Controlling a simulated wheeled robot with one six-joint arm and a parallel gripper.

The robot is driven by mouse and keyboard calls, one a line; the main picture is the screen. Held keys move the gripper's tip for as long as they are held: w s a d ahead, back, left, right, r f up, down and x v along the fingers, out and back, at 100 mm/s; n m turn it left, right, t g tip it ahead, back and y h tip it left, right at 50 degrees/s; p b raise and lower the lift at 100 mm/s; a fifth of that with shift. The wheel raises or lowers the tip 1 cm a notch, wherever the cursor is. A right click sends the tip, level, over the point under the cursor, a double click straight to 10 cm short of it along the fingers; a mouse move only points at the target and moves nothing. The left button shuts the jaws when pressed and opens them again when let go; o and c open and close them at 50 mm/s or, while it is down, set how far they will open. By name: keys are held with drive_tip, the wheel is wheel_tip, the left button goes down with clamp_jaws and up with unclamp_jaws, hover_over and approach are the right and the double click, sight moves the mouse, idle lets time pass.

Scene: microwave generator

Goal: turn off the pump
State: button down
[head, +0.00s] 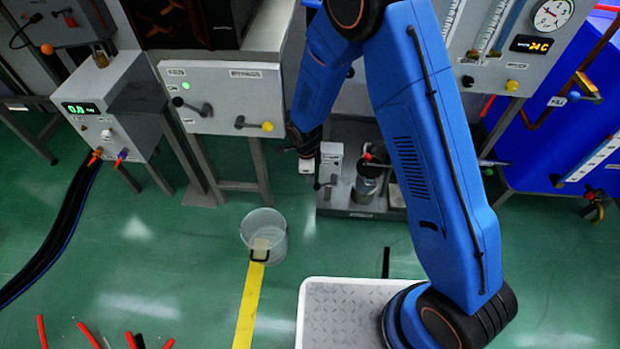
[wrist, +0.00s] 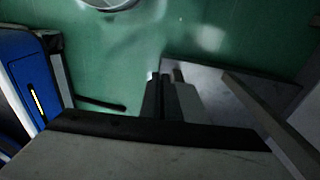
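A small grey box (head: 331,160) with a dark lever on its front stands on the low metal stand (head: 345,207). Beside it is a dark cylindrical unit (head: 367,185) with a red part on top, which looks like the pump; the task's pump is not labelled legibly. My gripper (head: 304,158) hangs at the end of my blue arm, just left of the grey box. In the head view its fingers are small and dark, and I cannot tell whether it touches the box. The wrist view is dim and shows narrow upright dark shapes at its middle, with no clear finger gap.
A clear bucket (head: 264,236) stands on the green floor near a yellow stripe (head: 247,305). A grey control panel (head: 222,97) with levers is above left. A box with a green display (head: 98,112) stands far left. A blue tank (head: 560,120) is at right.

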drive_tip(key=shift+s+d+f, duration=0.3)
drive_tip(key=shift+s+d, duration=0.05)
drive_tip(key=shift+d, duration=0.1)
wheel_tip(320, 180, up, 8)
drive_tip(key=a, duration=0.1)
drive_tip(key=shift+w+a, duration=0.2)
drive_tip(key=shift+w, duration=0.1)
drive_tip(key=shift+s, duration=0.1)
